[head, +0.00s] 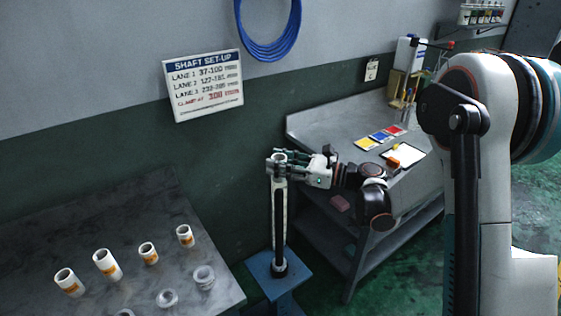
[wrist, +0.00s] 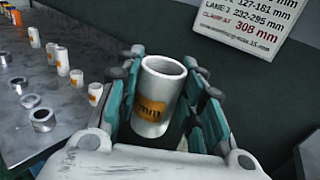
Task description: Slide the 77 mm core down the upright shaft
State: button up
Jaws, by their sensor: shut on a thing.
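My gripper (head: 284,160) is shut on a white core (wrist: 157,95) with an orange label. In the wrist view the core stands roughly upright between the teal finger pads, its open top facing up; only "mm" on the label is legible. In the head view the held core (head: 278,157) is at the top of the upright shaft (head: 280,225), which stands on a blue base (head: 272,276). No shaft end shows inside the core's mouth, and I cannot tell whether the core is around the shaft or just above it.
A grey table (head: 120,235) at left holds several white cores with orange labels and several grey rings. A wall sign (head: 205,85) lists shaft lanes and a clamp value. A workbench (head: 340,125) with cards and a clipboard stands behind my arm at right.

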jog(key=b, duration=0.6)
send_over(280, 223)
jog(key=w, duration=0.1)
jog(key=shift+w+f, duration=0.2)
jog(key=shift+f, duration=4.05)
jog(key=shift+f+b, duration=0.85)
jog(key=shift+f, duration=7.4)
jog(key=o, duration=1.1)
jog(key=shift+o, duration=0.2)
jog(key=shift+r, duration=0.15)
